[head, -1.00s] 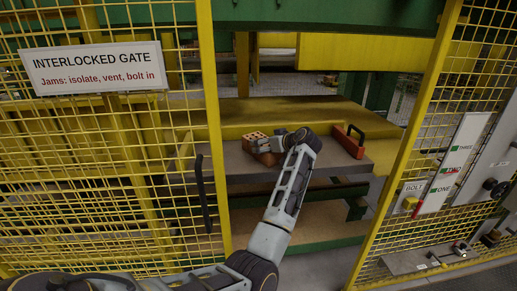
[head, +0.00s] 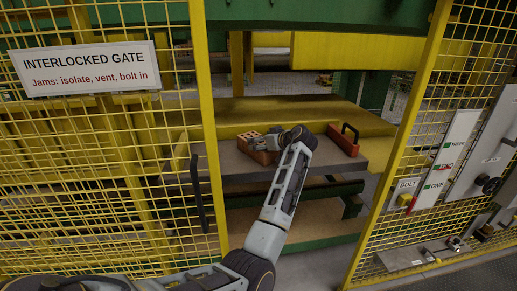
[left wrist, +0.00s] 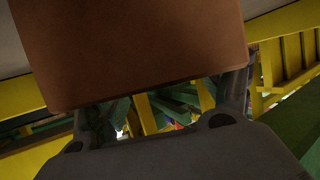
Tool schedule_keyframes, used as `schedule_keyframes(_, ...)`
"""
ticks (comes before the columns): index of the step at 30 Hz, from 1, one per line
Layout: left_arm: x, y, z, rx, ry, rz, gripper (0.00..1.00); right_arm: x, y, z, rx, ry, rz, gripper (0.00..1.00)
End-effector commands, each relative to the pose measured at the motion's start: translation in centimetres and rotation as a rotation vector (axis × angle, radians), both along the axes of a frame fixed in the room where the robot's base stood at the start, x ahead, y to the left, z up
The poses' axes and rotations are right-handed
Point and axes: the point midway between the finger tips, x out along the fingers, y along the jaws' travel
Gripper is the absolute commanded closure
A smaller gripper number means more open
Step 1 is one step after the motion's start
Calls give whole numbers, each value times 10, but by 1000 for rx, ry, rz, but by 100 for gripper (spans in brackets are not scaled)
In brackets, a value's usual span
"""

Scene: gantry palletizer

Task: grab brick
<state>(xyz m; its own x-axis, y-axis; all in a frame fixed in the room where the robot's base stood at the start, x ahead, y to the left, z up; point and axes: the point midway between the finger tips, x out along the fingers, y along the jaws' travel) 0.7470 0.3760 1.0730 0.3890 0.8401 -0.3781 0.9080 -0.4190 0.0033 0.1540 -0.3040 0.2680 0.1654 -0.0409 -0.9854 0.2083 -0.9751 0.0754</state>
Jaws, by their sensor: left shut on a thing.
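An orange brick with holes in its top (head: 262,157) is at the left part of a grey shelf inside the gate opening. My left gripper (head: 267,142) reaches in from the right side of the brick and is shut on it. In the left wrist view the brick's plain brown face (left wrist: 135,50) fills the top, between the two fingers (left wrist: 165,110). I cannot tell whether the brick still touches the shelf. My right gripper is not in view.
An orange block with a black handle (head: 342,140) sits on the grey shelf (head: 228,160) to the right. The yellow mesh gate (head: 110,150) stands at left, with a yellow post (head: 400,150) and switch panel (head: 440,160) at right. A green beam (head: 320,20) spans above.

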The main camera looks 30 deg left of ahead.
Motion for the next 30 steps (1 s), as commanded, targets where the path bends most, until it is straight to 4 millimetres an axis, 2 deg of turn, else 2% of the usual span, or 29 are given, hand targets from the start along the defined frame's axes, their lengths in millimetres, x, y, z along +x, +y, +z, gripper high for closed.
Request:
schedule_keyframes(1, -1, 1, -5, -4, 8, 2, 59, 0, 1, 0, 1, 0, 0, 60)
schedule_keyframes(6, -1, 1, -7, -5, 10, 3, 81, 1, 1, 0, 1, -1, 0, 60)
schedule_keyframes(20, -1, 1, 2, -4, 8, 3, 81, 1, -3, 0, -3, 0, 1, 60)
schedule_keyframes(30, 0, 1, 42, -1, -1, 2, 81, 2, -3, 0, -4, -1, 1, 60)
